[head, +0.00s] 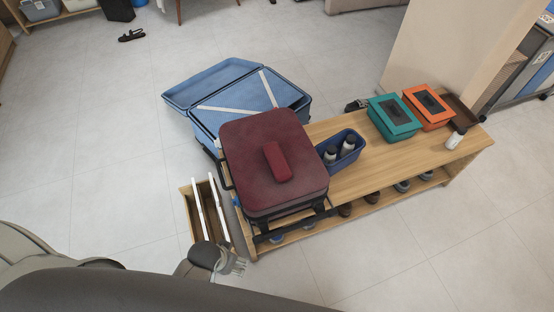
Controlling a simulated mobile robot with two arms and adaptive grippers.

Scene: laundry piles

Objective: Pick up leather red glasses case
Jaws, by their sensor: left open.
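The red leather glasses case (278,162) lies on top of a dark red suitcase (248,133), slightly right of its middle. It is long, with rounded ends, and nothing covers it. My left gripper (238,267) is open, low in the view, beside the lower left corner of the bench and well apart from the case. My dark arm partly hides the area around it. My right gripper is not in view.
The suitcase rests at the left end of a wooden bench (400,165) with shoes below. A blue bin (340,150) with bottles, a teal box (394,118) and an orange box (429,107) share it. An open blue suitcase (225,82) stands behind. A wooden crate (190,212) stands left.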

